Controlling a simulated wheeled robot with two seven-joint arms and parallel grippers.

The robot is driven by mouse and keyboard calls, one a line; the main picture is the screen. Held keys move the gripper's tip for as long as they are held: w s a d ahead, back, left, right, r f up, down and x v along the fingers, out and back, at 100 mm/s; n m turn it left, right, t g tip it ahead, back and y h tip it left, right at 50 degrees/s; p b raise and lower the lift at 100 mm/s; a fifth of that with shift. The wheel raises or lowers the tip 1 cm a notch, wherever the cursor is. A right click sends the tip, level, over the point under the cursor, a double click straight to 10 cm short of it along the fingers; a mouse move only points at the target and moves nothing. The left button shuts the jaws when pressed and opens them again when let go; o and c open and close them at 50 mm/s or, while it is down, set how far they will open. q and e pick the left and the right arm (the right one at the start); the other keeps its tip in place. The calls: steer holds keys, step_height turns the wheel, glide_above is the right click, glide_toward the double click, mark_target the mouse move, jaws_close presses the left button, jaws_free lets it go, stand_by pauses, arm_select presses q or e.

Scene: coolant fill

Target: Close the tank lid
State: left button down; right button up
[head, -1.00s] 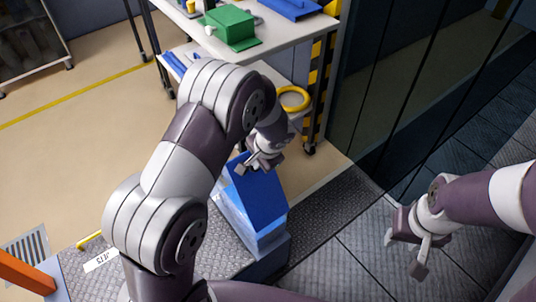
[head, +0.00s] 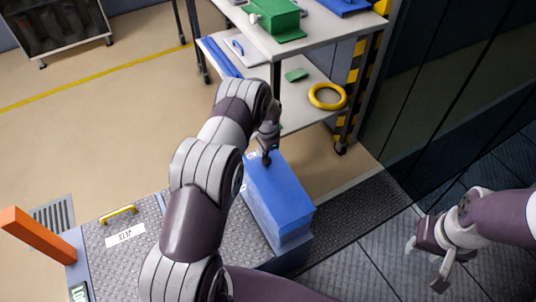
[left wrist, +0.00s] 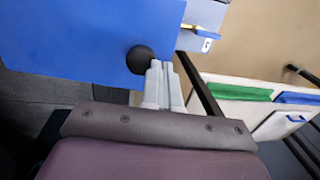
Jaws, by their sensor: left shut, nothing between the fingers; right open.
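The blue tank (head: 292,240) stands on the dark metal plate in the middle of the head view. Its blue lid (head: 285,195) lies over the top; I cannot tell whether it sits fully flush. A round black knob (head: 266,159) is at the lid's far end. In the left wrist view the lid (left wrist: 80,35) fills the upper left, with the knob (left wrist: 140,60) near its edge. My left gripper (left wrist: 160,66) is shut and empty, its tips right beside the knob; contact is unclear. My right gripper (head: 424,264) is open and empty, well right of the tank.
A shelf cart (head: 318,40) stands behind the tank, with a green box (head: 275,15) on top and a yellow ring (head: 327,96) below. An orange bar (head: 38,235) and a yellow handle (head: 118,214) are at the left. The floor left of the cart is clear.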

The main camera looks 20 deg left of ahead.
arm_select(q)
steer(key=shift+w+a+f+b, duration=0.15)
steer(key=shift+f+b, duration=0.2)
steer(key=shift+f, duration=0.2)
steer(key=shift+w+a+f+b, duration=0.1)
steer(key=shift+a+f+b, duration=0.05)
steer(key=shift+f+b, duration=0.35)
steer(key=shift+w+a+f+b, duration=0.15)
steer(key=shift+f+b, duration=0.1)
steer(key=shift+f, duration=0.35)
arm_select(e)
steer(key=shift+f, duration=1.5)
arm_select(q)
step_height(320, 180, up, 13)
steer(key=s+d+p, duration=0.1)
steer(key=shift+d+f+p, duration=0.15)
steer(key=shift+f+p, duration=0.05)
steer(key=shift+p, duration=0.2)
arm_select(e)
steer(key=shift+r, duration=0.85)
